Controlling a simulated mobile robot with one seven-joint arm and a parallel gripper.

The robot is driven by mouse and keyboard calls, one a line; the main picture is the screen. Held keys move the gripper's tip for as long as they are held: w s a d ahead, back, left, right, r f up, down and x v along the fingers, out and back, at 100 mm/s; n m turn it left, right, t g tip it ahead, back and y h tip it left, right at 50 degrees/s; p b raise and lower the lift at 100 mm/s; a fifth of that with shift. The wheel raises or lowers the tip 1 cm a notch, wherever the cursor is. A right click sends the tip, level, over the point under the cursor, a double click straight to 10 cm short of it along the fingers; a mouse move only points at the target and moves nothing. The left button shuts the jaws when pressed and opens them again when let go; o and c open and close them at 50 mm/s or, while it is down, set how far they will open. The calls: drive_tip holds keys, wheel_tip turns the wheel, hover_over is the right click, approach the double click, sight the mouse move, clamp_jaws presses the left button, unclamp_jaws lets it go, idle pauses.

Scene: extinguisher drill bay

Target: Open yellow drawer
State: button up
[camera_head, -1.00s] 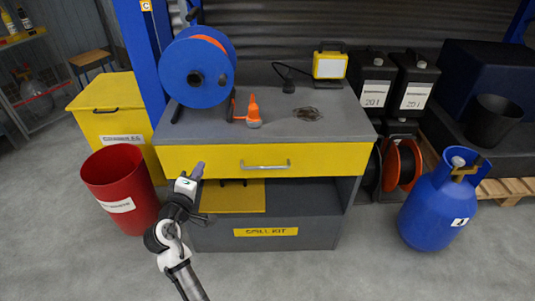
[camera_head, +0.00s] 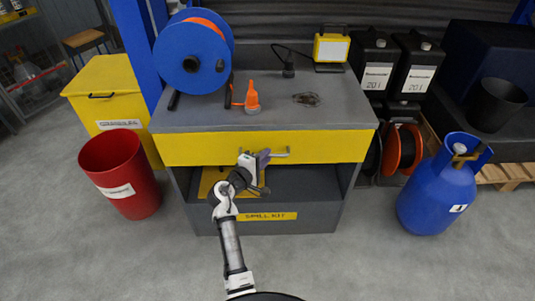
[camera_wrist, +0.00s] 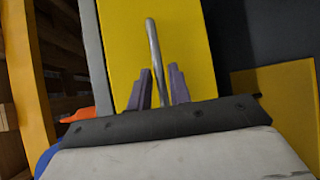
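The yellow drawer (camera_head: 210,148) is a wide front under the grey bench top and looks closed, its front flush with the cabinet. Its silver bar handle (camera_head: 280,155) is at the middle of the front. My gripper (camera_head: 264,157) is at the left part of this handle. In the wrist view the drawer front (camera_wrist: 115,35) fills the middle, and the handle (camera_wrist: 153,45) runs down between the two purple fingers of my gripper (camera_wrist: 160,88). The fingers are apart, with a gap on each side of the bar. The handle's near end is hidden low between the fingers.
The grey bench top (camera_head: 190,118) holds a blue reel (camera_head: 192,58), an orange cone-like item (camera_head: 252,98) and a yellow lamp (camera_head: 331,47). A red bin (camera_head: 122,175) stands left, a blue cylinder (camera_head: 437,195) right. The floor in front is clear.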

drive_tip(key=shift+x, duration=0.9)
drive_tip(key=shift+c, duration=0.2)
clamp_jaws()
